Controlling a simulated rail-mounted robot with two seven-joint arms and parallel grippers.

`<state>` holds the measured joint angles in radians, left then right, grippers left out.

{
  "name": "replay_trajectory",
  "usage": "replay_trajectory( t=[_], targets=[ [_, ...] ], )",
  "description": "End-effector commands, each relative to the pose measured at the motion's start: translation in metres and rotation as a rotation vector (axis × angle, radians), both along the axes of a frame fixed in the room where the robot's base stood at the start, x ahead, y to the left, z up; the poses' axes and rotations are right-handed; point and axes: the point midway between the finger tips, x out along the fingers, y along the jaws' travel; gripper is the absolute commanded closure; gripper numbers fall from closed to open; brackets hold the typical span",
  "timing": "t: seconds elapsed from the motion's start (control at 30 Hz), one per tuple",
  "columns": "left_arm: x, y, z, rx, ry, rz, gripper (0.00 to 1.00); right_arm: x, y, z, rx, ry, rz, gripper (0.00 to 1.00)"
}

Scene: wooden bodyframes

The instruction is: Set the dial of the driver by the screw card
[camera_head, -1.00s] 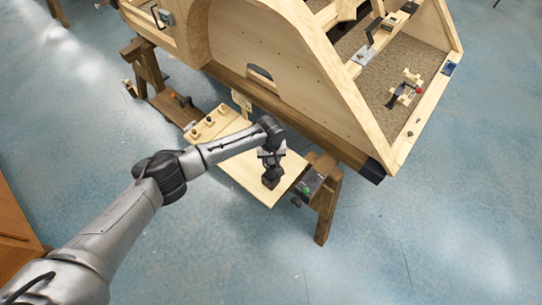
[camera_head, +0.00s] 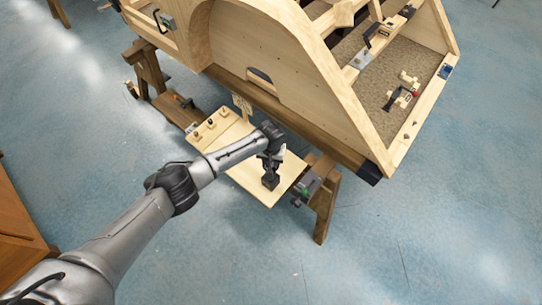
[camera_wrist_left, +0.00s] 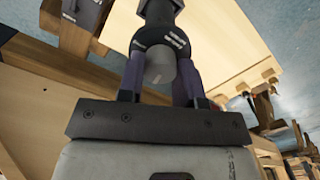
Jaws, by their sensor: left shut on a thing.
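The driver (camera_head: 270,181) is a black tool standing upright on a pale wooden board (camera_head: 252,188). In the left wrist view its dark dial collar (camera_wrist_left: 160,35) has white marks and a grey round end. My left gripper (camera_head: 271,158) comes from above and is shut on the dial, with one finger on each side (camera_wrist_left: 160,80). The dial's setting is too small to read. A small upright wooden card (camera_head: 242,103) at the board's back edge may be the screw card; its marks are unreadable. My right gripper is not in view.
Several small pegs or screws (camera_head: 210,123) stand along the board's left side. The large wooden bodyframe (camera_head: 290,75) rises behind. Blue floor in front is clear.

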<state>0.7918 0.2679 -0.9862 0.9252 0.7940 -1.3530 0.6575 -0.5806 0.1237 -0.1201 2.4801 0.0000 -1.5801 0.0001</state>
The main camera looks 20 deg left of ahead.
Motion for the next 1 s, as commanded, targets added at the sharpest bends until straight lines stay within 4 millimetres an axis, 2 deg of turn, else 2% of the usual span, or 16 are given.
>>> replay_trajectory(
  t=[0.5,1.0],
  targets=[
    [0.0,-0.001,0.001,-0.003,0.0,-0.458,0.91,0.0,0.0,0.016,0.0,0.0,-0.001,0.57],
    [0.0,-0.001,0.0,-0.003,-0.002,-0.693,0.91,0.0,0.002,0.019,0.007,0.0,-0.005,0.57]
  ],
)
